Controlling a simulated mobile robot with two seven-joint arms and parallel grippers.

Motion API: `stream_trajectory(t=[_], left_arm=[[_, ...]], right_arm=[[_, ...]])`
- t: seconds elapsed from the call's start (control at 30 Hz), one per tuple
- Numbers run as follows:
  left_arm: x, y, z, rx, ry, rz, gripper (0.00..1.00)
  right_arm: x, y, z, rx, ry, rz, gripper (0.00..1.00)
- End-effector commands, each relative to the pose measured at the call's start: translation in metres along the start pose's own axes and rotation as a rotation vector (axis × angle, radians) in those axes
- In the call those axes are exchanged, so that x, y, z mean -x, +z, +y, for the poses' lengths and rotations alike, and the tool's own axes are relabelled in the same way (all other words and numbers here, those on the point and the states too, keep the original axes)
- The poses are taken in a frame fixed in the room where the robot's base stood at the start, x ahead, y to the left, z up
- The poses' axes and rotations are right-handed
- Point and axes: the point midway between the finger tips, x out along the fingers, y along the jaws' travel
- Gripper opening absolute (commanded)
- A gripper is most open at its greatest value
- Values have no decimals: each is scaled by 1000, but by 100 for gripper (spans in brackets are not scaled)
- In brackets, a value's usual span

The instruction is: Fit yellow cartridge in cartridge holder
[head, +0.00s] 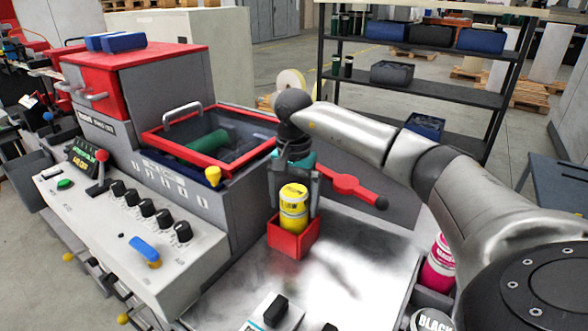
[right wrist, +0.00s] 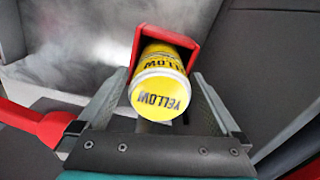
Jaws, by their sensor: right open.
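The yellow cartridge (head: 293,206) stands upright in the red cartridge holder (head: 291,238), with its upper part above the rim. My right gripper (head: 294,190) is above and around the cartridge's upper part. Its two fingers (right wrist: 160,98) are spread on either side of the cartridge, with a gap visible at the right finger. The holder's inside is hidden. My left gripper is not in view.
A red lever (head: 350,187) extends right behind the holder. A red-rimmed bin (head: 215,145) and a panel with several knobs (head: 147,210) stand left. A magenta cartridge (head: 438,265) and a black-labelled one (head: 432,320) are at the right. The metal tabletop (head: 345,265) is clear right of the holder.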

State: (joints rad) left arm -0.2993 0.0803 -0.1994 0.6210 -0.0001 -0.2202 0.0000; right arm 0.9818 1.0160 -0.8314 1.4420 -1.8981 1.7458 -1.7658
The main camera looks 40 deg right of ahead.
Motion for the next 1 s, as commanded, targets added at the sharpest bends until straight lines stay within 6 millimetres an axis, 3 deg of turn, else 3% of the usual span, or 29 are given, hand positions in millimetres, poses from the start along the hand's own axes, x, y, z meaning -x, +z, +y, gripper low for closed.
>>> stream_trajectory(t=[0.3, 0.5, 0.7, 1.0], left_arm=[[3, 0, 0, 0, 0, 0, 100], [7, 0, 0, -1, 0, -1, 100], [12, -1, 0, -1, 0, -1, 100], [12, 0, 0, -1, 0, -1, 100]], right_arm=[[79, -1, -1, -1, -8, 4, 100], [117, -1, 0, -1, -4, 3, 100], [133, 0, 0, -1, -3, 2, 100], [135, 0, 0, -1, -2, 2, 100]])
